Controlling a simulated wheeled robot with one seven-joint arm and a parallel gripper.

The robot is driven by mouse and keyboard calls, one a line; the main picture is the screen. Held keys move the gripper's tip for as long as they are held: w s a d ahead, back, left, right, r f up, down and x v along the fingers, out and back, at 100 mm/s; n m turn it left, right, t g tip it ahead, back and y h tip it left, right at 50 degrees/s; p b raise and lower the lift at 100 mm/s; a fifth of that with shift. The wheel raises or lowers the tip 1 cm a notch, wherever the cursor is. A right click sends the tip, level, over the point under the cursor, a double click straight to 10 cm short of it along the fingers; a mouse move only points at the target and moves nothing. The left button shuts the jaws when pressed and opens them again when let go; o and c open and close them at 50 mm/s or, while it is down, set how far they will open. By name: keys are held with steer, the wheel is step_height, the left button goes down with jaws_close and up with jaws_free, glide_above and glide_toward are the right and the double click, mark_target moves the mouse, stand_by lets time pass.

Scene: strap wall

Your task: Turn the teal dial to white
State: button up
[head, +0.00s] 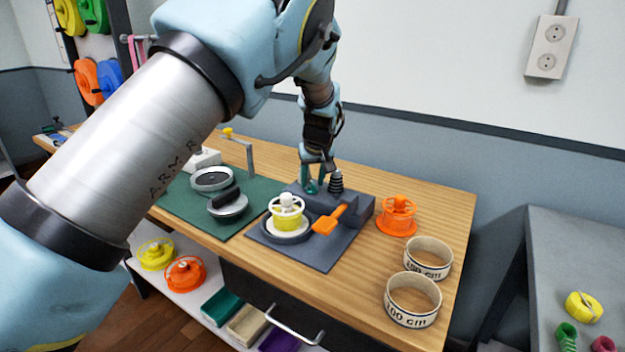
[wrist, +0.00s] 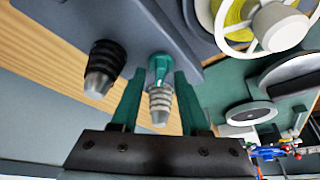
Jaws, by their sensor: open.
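The teal dial (wrist: 160,68) stands on the grey block of the station, with a ribbed grey cone at its end. My gripper (wrist: 158,84) is open, its two dark green fingers on either side of the teal dial with gaps visible. In the head view my gripper (head: 312,183) is over the back of the grey block (head: 350,205), and the fingers largely hide the teal dial. A black ribbed dial (wrist: 103,62) stands beside it, also seen in the head view (head: 336,182). No white mark or dial setting can be made out.
A yellow-and-white spool (head: 286,212) and an orange paddle (head: 329,220) sit in front on the station. A green mat (head: 180,205) with round grey pieces lies left.

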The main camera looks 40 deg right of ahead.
steer(key=b+v, duration=0.3)
steer(key=v, duration=0.7)
steer(key=shift+r, duration=0.4)
steer(key=shift+a, duration=0.15)
steer(key=w+a+f+n+g, duration=0.1)
steer(key=w+a, duration=0.3)
steer(key=a, duration=0.6)
steer(key=w+a+f+n+y, duration=0.1)
steer(key=w+a, duration=0.4)
steer(key=a, duration=0.5)
steer(key=w+a+f+n+g, duration=0.15)
steer(key=w+a, duration=0.25)
steer(key=a, duration=0.5)
steer(key=s+a+f, duration=0.1)
steer(key=s+a, duration=0.3)
steer(key=a, duration=0.5)
steer(key=s+a+f, duration=0.1)
steer(key=s+a, duration=0.2)
steer(key=a, duration=0.6)
steer(key=s+a+f+n+y, duration=0.1)
steer(key=s+a, duration=0.3)
steer(key=a, duration=0.6)
steer(key=shift+s+f, duration=0.35)
steer(key=shift+f, duration=0.15)
